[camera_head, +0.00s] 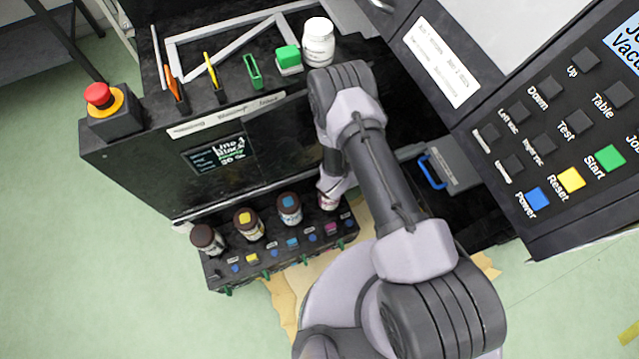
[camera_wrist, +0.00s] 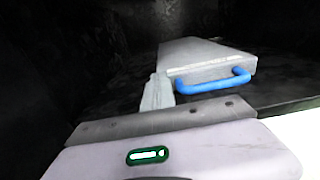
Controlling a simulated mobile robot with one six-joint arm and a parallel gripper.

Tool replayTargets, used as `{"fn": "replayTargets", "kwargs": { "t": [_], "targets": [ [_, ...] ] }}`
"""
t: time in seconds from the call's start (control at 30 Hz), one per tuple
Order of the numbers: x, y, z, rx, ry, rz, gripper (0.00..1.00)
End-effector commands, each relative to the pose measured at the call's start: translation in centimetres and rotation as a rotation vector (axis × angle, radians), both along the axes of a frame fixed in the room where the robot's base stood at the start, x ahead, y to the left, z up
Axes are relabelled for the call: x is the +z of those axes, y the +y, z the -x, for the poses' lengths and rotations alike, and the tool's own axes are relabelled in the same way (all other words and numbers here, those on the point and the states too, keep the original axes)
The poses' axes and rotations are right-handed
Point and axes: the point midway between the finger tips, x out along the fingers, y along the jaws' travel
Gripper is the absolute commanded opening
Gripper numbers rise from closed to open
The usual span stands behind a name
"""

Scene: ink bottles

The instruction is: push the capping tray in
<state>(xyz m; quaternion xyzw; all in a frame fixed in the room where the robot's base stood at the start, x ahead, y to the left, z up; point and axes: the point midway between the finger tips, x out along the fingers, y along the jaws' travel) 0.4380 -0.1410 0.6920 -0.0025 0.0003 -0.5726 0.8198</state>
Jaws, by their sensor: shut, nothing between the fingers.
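The capping tray appears to be the flat grey drawer with a blue handle. In the head view the tray (camera_head: 462,168) lies to the right of my arm, beneath the control panel, with its blue handle (camera_head: 430,172) at its left end. In the wrist view the tray (camera_wrist: 200,53) sits ahead in a dark bay, its handle (camera_wrist: 215,84) facing me. My gripper (camera_wrist: 160,80) is shut and empty, near the left end of the tray's front. I cannot tell whether it touches the tray. My arm hides the gripper in the head view.
A rack (camera_head: 285,262) with several dark-capped bottles stands at lower left. The black cabinet (camera_head: 130,165) carries a red stop button (camera_head: 98,95), coloured clips and a white jar (camera_head: 318,42). The control panel (camera_head: 560,130) overhangs at right. Green floor is open at left.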

Motion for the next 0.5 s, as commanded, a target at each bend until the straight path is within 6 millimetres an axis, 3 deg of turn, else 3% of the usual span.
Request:
{"fn": "replayTargets", "kwargs": {
  "t": [0.17,0.27,0.5],
  "targets": [
    [0.4,0.0,-0.1,-0.007,-0.011,0.001,0.00],
    [0.5,1.0,0.2,-0.004,-0.010,0.002,0.00],
    [0.5,6.6,2.3,0.003,-0.006,0.002,0.00]
  ]
}}
